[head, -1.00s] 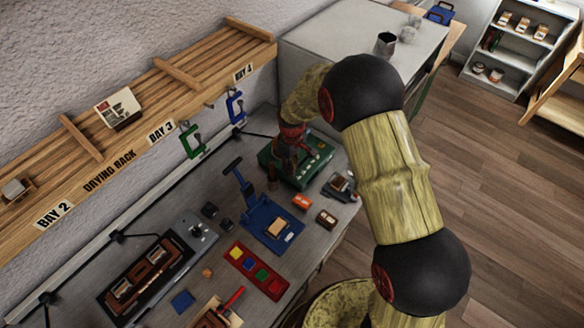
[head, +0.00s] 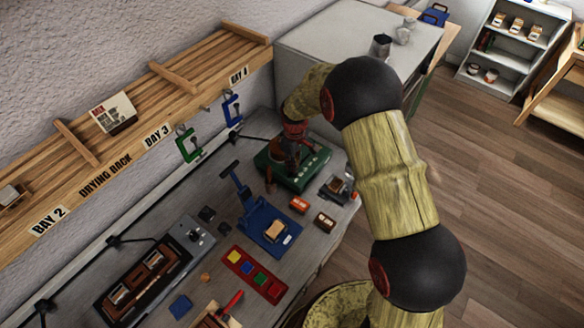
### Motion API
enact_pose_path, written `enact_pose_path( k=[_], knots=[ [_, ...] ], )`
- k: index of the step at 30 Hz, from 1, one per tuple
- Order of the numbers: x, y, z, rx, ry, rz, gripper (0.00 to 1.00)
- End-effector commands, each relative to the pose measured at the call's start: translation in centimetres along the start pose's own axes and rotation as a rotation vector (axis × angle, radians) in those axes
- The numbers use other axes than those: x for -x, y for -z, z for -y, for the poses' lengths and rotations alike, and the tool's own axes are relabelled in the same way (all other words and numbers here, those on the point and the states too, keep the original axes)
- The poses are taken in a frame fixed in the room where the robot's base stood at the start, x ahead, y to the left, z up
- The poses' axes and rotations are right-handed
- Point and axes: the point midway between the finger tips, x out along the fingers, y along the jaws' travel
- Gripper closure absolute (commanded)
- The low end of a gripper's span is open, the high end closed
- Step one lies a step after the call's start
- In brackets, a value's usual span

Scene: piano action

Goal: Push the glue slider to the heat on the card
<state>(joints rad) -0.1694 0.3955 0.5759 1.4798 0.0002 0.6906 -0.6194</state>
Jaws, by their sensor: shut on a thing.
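The green glue unit (head: 314,168) sits at the far end of the workbench, with a row of small pale marks along its right side. My gripper (head: 292,166) is down over the left part of this unit, dark and red, pointing downward. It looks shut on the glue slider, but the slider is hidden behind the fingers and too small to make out. A card (head: 113,108) with red and dark print stands on the wooden drying rack; its writing is too small to read.
A red tray (head: 252,275) holds coloured squares. Green and blue clamps (head: 188,145) hang from the rack. A grey cabinet (head: 340,60) stands behind the unit.

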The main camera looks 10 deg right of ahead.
Motion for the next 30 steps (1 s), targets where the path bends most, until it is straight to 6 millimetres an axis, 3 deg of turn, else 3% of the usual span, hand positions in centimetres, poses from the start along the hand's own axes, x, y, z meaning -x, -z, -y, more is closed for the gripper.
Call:
enact_pose_path(
  k=[2,3,12,23,30],
  knots=[
    [0.1,0.1,0.0,0.001,-0.001,-0.002,1.0],
    [0.1,0.1,0.0,0.001,-0.001,-0.002,0.87],
    [0.0,0.0,0.0,0.001,-0.001,-0.001,0.7],
    [0.4,0.0,0.0,0.001,-0.001,-0.001,0.7],
    [4.1,0.1,-0.1,0.001,-0.003,-0.003,0.7]
  ],
)
